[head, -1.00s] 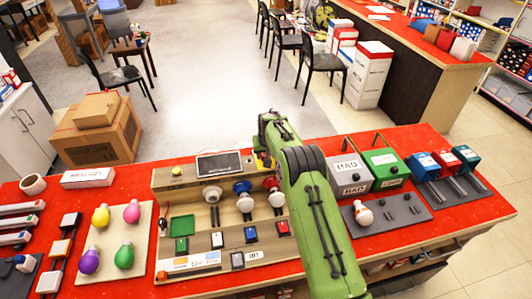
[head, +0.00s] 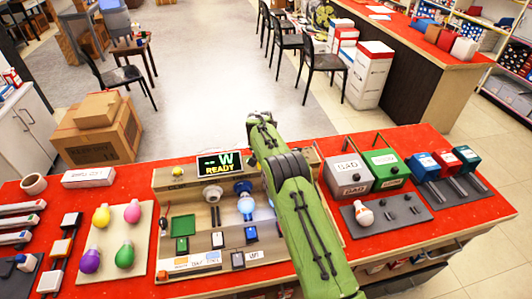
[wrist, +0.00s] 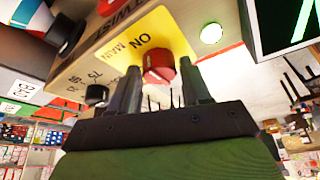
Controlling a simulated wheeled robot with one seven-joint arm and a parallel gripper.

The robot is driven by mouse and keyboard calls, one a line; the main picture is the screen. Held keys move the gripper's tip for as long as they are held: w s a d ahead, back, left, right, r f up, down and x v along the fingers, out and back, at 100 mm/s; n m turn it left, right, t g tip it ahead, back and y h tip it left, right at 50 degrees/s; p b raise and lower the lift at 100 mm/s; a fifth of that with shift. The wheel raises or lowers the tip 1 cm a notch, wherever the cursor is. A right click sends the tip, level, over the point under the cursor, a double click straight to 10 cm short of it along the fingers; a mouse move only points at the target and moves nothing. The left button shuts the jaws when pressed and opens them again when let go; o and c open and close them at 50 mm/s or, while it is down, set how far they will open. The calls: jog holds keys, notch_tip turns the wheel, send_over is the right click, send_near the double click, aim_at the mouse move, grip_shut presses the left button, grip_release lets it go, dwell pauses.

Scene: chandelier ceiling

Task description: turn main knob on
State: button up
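The main knob (wrist: 160,62) is a red round knob on a yellow panel label reading "ON" and "MAIN" in the wrist view. My gripper (wrist: 159,72) has its two dark fingers apart, one on each side of the knob. Small gaps show between the fingers and the knob, and I see no firm contact. A round green light (wrist: 211,33) glows beside the knob. In the head view the test panel's display (head: 221,163) is lit and reads "W READY". My green arm hides the knob and the gripper there.
The bulb tester (head: 165,222) stands on the red counter (head: 140,180), with a glowing blue-based bulb (head: 245,203). A board of coloured bulbs (head: 100,262) lies at left. Grey (head: 348,177) and green (head: 386,166) boxes stand close to the right of my arm.

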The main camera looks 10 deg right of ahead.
jog(key=shift+o, duration=1.1)
jog(key=v, duration=1.5)
jog(key=shift+s+r, duration=0.25)
jog(key=shift+r, duration=0.05)
